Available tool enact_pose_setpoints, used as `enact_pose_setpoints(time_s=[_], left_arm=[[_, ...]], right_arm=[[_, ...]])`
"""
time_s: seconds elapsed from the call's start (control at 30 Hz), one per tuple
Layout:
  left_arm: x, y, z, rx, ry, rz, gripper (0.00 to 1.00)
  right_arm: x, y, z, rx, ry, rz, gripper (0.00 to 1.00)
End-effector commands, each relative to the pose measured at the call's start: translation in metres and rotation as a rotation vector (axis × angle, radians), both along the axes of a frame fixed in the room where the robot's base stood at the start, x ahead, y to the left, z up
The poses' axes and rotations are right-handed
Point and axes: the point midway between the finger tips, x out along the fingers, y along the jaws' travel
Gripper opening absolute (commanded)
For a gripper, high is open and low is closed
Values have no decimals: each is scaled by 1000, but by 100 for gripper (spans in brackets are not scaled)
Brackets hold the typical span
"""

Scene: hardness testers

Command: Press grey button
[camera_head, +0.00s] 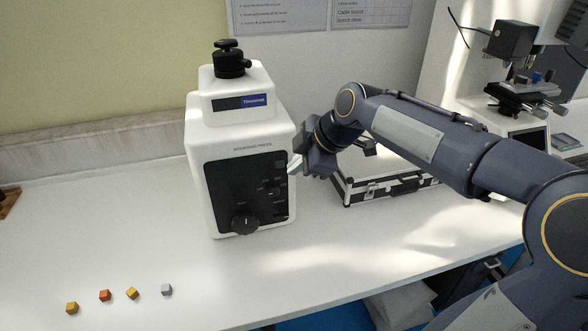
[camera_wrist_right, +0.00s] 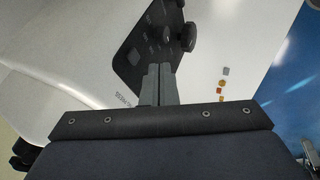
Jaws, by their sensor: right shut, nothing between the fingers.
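The white mounting press (camera_head: 200,150) stands on the bench with a black control panel (camera_head: 226,190) on its front. The panel carries a large black knob (camera_head: 245,221) low down and several small controls along its right side. I cannot pick out the grey button for certain; it may be among these small controls or behind my fingers. My right gripper (camera_head: 294,168) is shut and empty, its fingertips close to the panel's upper right edge; contact cannot be told. In the right wrist view the shut fingers (camera_wrist_right: 158,68) point at the panel (camera_wrist_right: 133,58). My left gripper is out of view.
A black-and-silver case (camera_head: 385,190) lies right of the press, behind my right arm. A microscope-like device (camera_head: 525,90) stands at the back right. Several small cubes (camera_head: 132,293) lie at the front left. The bench (camera_head: 110,225) left of the press is mostly clear.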

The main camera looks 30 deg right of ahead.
Motion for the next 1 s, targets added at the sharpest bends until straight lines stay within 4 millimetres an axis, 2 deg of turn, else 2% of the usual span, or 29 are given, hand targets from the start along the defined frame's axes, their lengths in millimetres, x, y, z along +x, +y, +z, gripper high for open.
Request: enact_pose_setpoints(time_s=[0.2,0.4,0.6,1.0], left_arm=[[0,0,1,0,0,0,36],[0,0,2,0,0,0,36],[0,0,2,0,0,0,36],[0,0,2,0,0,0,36]], right_arm=[[-21,-10,32,1,-2,-1,0],[-35,-17,52,0,1,0,0],[-40,-19,58,0,2,1,0],[-40,-18,57,1,3,1,0]])
